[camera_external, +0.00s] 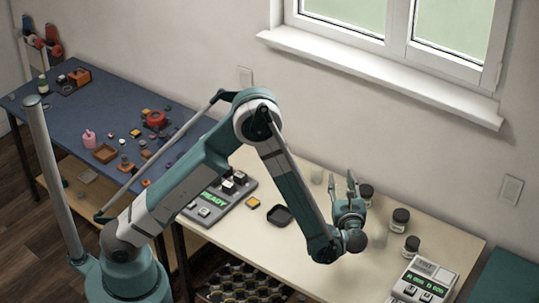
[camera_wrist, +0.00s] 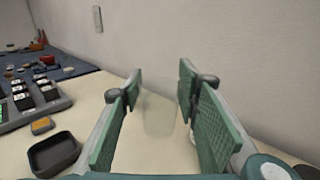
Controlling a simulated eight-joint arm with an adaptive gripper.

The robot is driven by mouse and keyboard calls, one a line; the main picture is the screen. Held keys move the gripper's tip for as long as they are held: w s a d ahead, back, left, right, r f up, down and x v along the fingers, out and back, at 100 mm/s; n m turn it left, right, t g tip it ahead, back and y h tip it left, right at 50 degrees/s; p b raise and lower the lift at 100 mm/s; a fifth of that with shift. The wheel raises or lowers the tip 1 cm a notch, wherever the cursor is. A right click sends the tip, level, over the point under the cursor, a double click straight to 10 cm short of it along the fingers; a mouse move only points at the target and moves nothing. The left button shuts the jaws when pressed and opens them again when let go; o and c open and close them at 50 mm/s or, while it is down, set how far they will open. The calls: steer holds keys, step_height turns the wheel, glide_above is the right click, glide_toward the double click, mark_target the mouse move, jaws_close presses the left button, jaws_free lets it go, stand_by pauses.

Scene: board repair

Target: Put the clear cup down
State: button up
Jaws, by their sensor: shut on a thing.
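My gripper (camera_external: 343,184) is over the back right part of the pale table, its fingers pointing toward the wall. In the wrist view, the two green-padded fingers (camera_wrist: 160,90) stand either side of the clear cup (camera_wrist: 159,117), a faint see-through shape spanning the gap at the fingertips. The gripper is shut on it. The cup looks upright. I cannot tell whether its base touches the table. In the external view the held cup is hard to make out among the fingers.
Faint see-through shapes stand left of my gripper (camera_external: 317,174) and to its right (camera_external: 379,238). Dark-lidded jars (camera_external: 400,219) stand right. A black tray (camera_external: 279,216), a yellow-topped block (camera_external: 253,203) and a READY device (camera_external: 222,194) lie left. A grey tester (camera_external: 420,283) sits front right.

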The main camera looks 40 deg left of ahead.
steer(key=s+d+n+g+y, duration=0.1)
steer(key=s+d, duration=0.6)
steer(key=shift+s+d+f+p, duration=0.15)
steer(key=shift+d+f+p, duration=0.05)
steer(key=shift+f+p, duration=0.1)
step_height(320, 180, down, 6)
steer(key=b, duration=0.1)
stand_by(0.4)
steer(key=shift+f, duration=0.2)
steer(key=shift+f+b, duration=0.55)
steer(key=shift+f, duration=1.2)
steer(key=shift+f, duration=0.2)
steer(key=o, duration=0.8)
steer(key=shift+r, duration=0.3)
